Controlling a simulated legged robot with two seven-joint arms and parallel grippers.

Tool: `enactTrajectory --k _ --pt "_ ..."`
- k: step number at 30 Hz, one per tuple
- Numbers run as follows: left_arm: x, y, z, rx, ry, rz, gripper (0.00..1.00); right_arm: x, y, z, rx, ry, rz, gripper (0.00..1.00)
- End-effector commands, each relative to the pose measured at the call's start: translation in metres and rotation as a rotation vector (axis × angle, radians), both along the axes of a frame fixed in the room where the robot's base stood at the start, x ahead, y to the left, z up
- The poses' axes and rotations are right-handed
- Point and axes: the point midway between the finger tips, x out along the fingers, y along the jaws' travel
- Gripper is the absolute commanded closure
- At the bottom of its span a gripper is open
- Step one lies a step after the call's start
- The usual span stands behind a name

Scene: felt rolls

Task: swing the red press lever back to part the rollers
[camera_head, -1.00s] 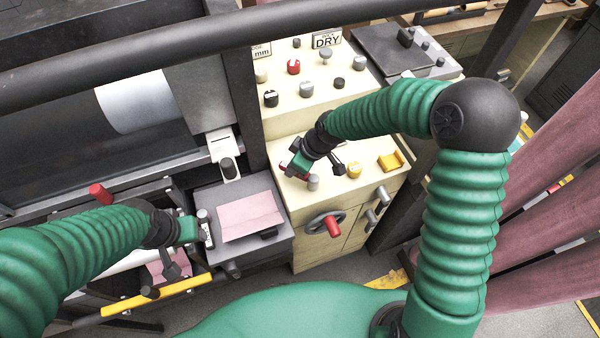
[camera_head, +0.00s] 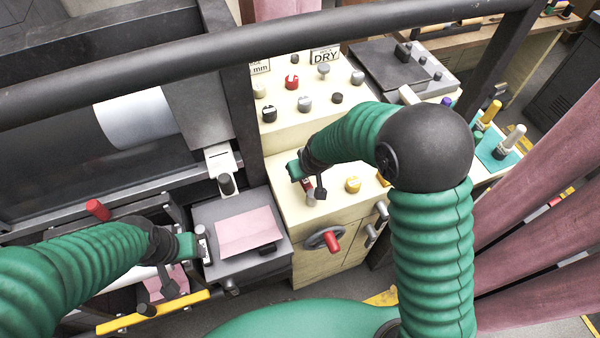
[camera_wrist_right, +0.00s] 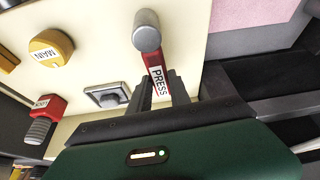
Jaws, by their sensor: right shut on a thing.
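The red press lever (camera_wrist_right: 153,60), marked PRESS, has a grey rounded end (camera_wrist_right: 146,28). In the right wrist view it lies between the fingers of my right gripper (camera_wrist_right: 161,90), which are shut on it. In the head view my right gripper (camera_head: 301,178) is on the cream console, and only part of the red lever (camera_head: 306,185) shows beside it. My left gripper (camera_head: 198,243) is at a pale upright cylinder on the left edge of the grey side table. Its fingers are too small to tell open from shut.
A yellow MAIN knob (camera_wrist_right: 50,46) and a red switch (camera_wrist_right: 44,115) sit near the lever. A red-handled wheel (camera_head: 331,241) is on the console front. A pink felt piece (camera_head: 245,232) lies on the grey table (camera_head: 209,211). A dark rail (camera_head: 300,48) crosses above.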

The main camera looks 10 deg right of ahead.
Motion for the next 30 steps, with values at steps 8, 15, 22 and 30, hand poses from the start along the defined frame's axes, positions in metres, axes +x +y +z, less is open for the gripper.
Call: enactTrajectory --k 8,15,22,30 --pt "0.000 0.000 0.000 0.000 0.000 0.000 0.46 -0.008 -0.002 -0.006 -0.004 0.025 -0.011 1.00" --pt "0.000 0.000 0.000 0.000 0.000 0.000 0.46 -0.008 -0.001 -0.007 -0.004 0.025 -0.009 0.69" --pt "0.000 0.000 0.000 0.000 0.000 0.000 0.46 -0.004 0.000 -0.004 -0.003 0.017 -0.010 0.55" --pt "0.000 0.000 0.000 0.000 0.000 0.000 0.46 -0.005 0.000 0.005 -0.002 0.012 -0.009 0.55"
